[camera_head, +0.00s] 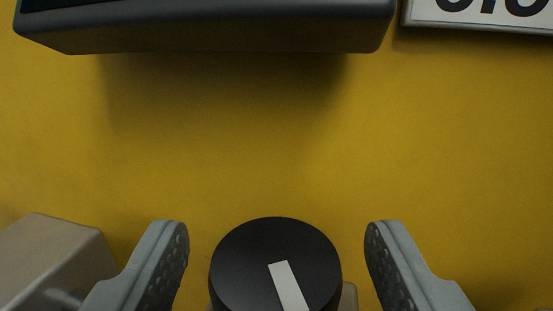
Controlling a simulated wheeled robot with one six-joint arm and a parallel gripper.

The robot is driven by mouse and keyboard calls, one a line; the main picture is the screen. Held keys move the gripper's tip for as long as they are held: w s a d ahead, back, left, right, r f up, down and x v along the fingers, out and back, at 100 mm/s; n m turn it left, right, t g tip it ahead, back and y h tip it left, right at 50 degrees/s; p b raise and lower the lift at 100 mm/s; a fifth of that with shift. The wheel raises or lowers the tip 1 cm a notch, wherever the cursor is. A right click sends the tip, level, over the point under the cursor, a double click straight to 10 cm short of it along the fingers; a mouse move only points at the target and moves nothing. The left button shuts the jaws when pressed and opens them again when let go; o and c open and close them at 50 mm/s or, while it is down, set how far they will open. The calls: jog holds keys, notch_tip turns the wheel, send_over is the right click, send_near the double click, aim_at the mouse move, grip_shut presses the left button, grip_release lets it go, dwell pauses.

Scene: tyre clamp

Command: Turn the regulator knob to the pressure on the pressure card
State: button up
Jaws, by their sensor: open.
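The regulator knob (240,265) is a black round disc with a white pointer bar (289,287), at the bottom middle of the view. The bar runs from near the knob's middle down and slightly right. My gripper (277,250) is open, with one grey finger on each side of the knob and a gap on both sides. Neither finger touches it. The pressure card (480,18) seems to be the white plate at the top right; its dark figures are cut off by the frame and cannot be read in full.
A dark box (210,35) with a black face juts from the yellow panel (230,150) at the top. A beige block (50,260) stands at the lower left, close to the left finger. The panel between box and knob is clear.

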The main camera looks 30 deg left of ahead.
aim_at(297, 229)
jog(key=shift+x, duration=1.65)
jog(key=c, duration=1)
jog(key=shift+m+h, duration=0.4)
jog(key=m+t+h, duration=0.1)
jog(key=h, duration=0.1)
jog(key=m+h, duration=0.2)
jog(key=h, duration=0.1)
jog(key=m+t+h, duration=0.1)
jog(key=m+h, duration=0.1)
jog(key=shift+d+t+h, duration=0.3)
jog(key=shift+d+h, duration=0.05)
jog(key=shift+h, duration=0.05)
jog(key=shift+d+m+g+h, duration=0.2)
jog(key=shift+m+h, duration=0.55)
jog(key=shift+h, duration=0.4)
jog(key=shift+d+m+g+h, duration=0.1)
jog(key=shift+m+g+h, duration=0.1)
jog(key=shift+m+h, duration=0.8)
jog(key=shift+d+m+g+h, duration=0.2)
jog(key=shift+m+h, duration=0.35)
jog(key=shift+h, duration=1.1)
